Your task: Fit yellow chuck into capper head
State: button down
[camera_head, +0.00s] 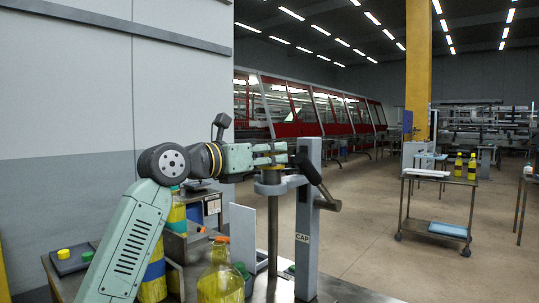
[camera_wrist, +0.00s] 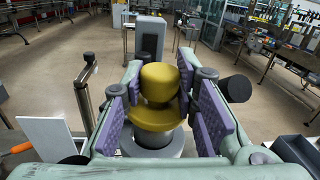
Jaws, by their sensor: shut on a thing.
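The yellow chuck (camera_wrist: 160,82) shows in the wrist view between the purple pads of my gripper (camera_wrist: 160,72), a narrow cylinder above a wider round yellow part. My gripper is shut on it. Below it in that view is a round grey part; I cannot tell whether the chuck is seated or only above it. In the camera_head view my gripper (camera_head: 276,153) is level, against the upper part of the grey capper stand (camera_head: 305,235) marked CAP. A gold-brown disc (camera_head: 270,188) shows just under the fingers; the contact there is unclear.
An orange-capped yellow bottle (camera_head: 220,280), a white panel (camera_head: 243,236) and a dark tray with yellow and green caps (camera_head: 72,262) are on the bench. A cart (camera_head: 438,210) stands beyond on open floor.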

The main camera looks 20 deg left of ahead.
aim_at(264, 171)
jog(key=shift+f, duration=0.25)
dwell(0.4)
jog(key=shift+f+b, duration=0.35)
jog(key=shift+b, duration=0.05)
jog(key=shift+f+b, duration=0.95)
jog(key=shift+f, duration=0.25)
jog(key=c, duration=1.2)
grip_release()
jog(key=shift+a, duration=0.1)
jog(key=v, duration=1.2)
